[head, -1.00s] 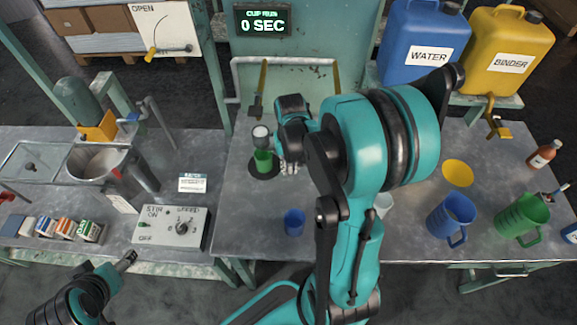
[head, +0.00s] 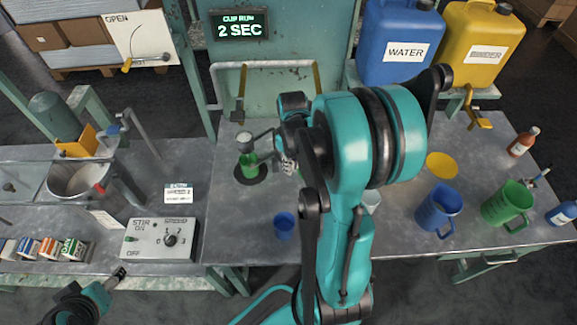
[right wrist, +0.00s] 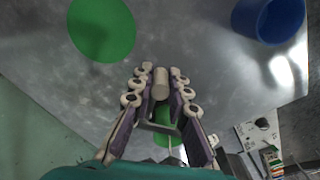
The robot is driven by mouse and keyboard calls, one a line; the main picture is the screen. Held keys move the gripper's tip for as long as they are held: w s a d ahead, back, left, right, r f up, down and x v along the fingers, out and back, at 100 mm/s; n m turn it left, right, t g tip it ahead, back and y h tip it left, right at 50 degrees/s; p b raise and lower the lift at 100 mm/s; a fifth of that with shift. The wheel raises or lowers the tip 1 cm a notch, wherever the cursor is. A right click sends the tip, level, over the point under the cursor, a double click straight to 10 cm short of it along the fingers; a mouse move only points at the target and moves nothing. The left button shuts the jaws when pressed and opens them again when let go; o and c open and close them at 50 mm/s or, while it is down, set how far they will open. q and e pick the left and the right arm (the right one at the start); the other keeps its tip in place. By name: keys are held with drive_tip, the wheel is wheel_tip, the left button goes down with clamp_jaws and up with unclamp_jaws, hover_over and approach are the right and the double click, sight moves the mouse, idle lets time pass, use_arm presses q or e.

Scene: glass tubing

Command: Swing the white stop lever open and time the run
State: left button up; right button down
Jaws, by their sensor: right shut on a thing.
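The timer display (head: 240,24) at the back reads 2 SEC. A small grey cup (head: 244,138) sits above a green cup (head: 248,166) on a round black pad. My right gripper (head: 288,164) is just right of the green cup, its fingers partly hidden by my arm. In the right wrist view, my right gripper (right wrist: 165,88) is shut on a pale cylindrical piece (right wrist: 160,82), apparently the white stop lever's end. How the lever joins the cup is hidden. My left gripper (head: 118,274) is low at the left, apart from everything; its fingers are too small to judge.
A small blue cup (head: 284,225) stands in front of the pad. A blue jug (head: 438,208), a green jug (head: 507,205) and a yellow disc (head: 441,165) are at the right. Two labelled containers stand behind. A stir control box (head: 160,241) and metal bucket (head: 80,182) are at left.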

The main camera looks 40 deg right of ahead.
drive_tip(key=shift+d, duration=0.25)
drive_tip(key=c, duration=1.5)
unclamp_jaws()
drive_tip(key=shift+o, duration=0.2)
wheel_tip(320, 180, up, 12)
drive_tip(key=s+a+m+t, duration=0.1)
drive_tip(key=a+t, duration=0.6)
drive_tip(key=a, duration=1.3)
drive_tip(key=shift+s+a+f+b, duration=0.15)
drive_tip(key=shift+s+a+b, duration=0.2)
drive_tip(key=shift+s, duration=0.35)
